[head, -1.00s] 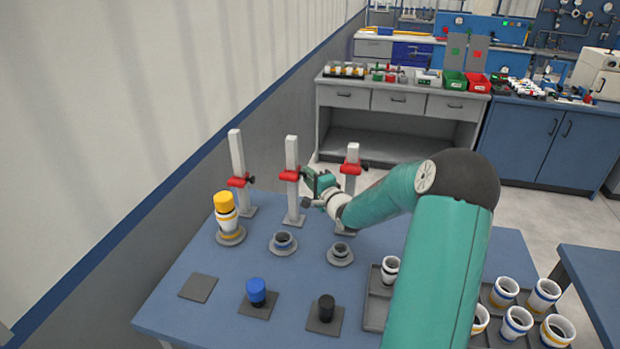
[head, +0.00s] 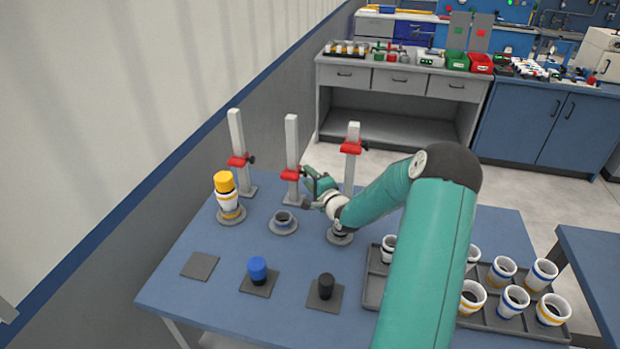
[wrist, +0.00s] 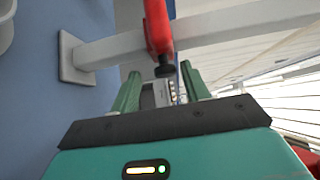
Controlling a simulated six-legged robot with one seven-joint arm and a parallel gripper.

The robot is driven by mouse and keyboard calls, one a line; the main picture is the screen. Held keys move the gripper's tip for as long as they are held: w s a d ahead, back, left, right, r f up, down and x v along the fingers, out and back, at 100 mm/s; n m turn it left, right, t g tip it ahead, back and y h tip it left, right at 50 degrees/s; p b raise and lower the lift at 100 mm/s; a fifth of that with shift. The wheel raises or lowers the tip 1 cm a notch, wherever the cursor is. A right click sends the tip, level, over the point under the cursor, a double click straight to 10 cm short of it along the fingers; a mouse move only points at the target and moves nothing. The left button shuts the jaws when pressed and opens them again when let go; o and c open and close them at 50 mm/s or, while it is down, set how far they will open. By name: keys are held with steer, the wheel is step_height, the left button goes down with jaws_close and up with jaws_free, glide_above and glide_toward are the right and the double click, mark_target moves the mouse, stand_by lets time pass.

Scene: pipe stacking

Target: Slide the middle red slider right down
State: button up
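The middle red slider (head: 291,174) sits in the lower half of the middle white post (head: 292,140), above its grey foot. In the wrist view the red slider (wrist: 158,28) is on the post, with its black knob (wrist: 165,70) pointing toward my gripper. My gripper (wrist: 162,78) is open, its two green fingers apart on either side of the knob, with gaps showing. In the head view my gripper (head: 310,182) is just right of the middle slider; the arm partly hides its fingers.
A left post has a red slider (head: 240,160), and a right post has another (head: 351,147) near its top. Blue (head: 257,268) and black (head: 326,286) pieces stand nearer. A cup tray (head: 372,290) is at right.

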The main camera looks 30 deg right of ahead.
steer(key=s, duration=1.3)
steer(key=shift+s+a, duration=0.4)
steer(key=shift+r, duration=0.1)
steer(key=a+r+n+g+h, duration=0.3)
steer(key=a+r+n+g, duration=0.5)
steer(key=a+r+n, duration=0.4)
steer(key=s+a+r+n+g+y, duration=0.2)
steer(key=s+a+r+n, duration=0.1)
steer(key=s+a, duration=0.6)
steer(key=s+a+r+n+g+y, duration=0.2)
steer(key=s+a+r+n, duration=0.1)
steer(key=s+a, duration=0.6)
steer(key=s, duration=0.3)
steer(key=shift+a+r+n, duration=0.3)
steer(key=shift+a, duration=0.05)
